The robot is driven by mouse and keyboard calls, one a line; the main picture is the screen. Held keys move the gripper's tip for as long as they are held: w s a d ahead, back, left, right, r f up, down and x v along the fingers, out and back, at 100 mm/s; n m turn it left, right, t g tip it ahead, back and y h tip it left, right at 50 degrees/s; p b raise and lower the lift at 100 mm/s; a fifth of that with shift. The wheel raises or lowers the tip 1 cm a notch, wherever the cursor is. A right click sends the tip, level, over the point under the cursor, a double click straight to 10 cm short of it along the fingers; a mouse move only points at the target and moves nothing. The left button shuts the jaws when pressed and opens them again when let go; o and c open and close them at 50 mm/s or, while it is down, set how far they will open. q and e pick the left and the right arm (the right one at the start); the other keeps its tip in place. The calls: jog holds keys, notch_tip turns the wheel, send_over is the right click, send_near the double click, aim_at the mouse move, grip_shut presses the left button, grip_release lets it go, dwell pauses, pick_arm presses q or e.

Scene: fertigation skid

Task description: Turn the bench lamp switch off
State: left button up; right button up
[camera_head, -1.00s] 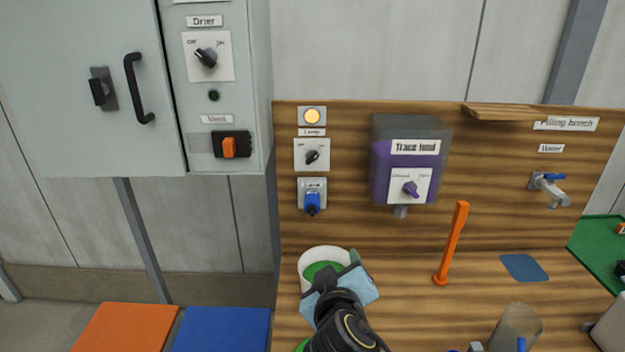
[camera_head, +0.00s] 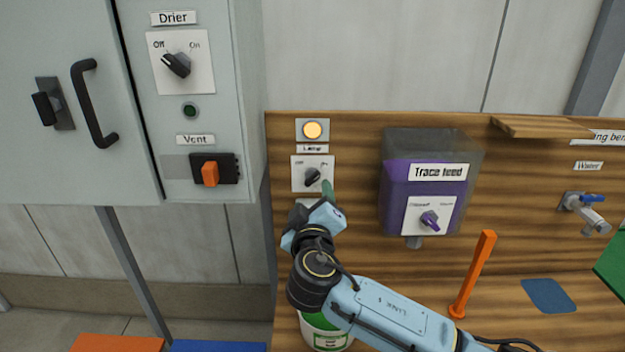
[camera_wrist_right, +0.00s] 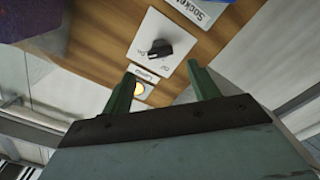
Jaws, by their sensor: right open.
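The lamp switch is a black rotary knob (camera_head: 312,177) on a white plate with Off at left and On at right, below a lit yellow lamp (camera_head: 312,130). The knob's handle is tilted toward the upper right, the On side. My right gripper (camera_head: 328,192) is just below and right of the knob, apart from it. In the right wrist view the two green fingers (camera_wrist_right: 163,87) are spread, with nothing between them, and the knob (camera_wrist_right: 160,47) is ahead of them. The yellow lamp (camera_wrist_right: 138,90) shows partly behind one finger. My left gripper is out of view.
A purple trace feed box (camera_head: 425,185) with its own knob (camera_head: 430,220) is to the right. The drier cabinet (camera_head: 215,100) stands to the left. An orange lever (camera_head: 473,275) rises from the bench. My arm hides the blue socket below the lamp plate.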

aim_at(312, 181)
jog(key=w, duration=0.5)
jog(key=shift+w+p, duration=0.2)
jog(key=shift+p, duration=0.1)
jog(key=shift+w, duration=0.85)
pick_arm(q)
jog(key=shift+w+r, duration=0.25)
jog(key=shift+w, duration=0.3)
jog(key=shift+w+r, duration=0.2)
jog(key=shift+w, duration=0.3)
pick_arm(e)
jog(key=c, duration=1)
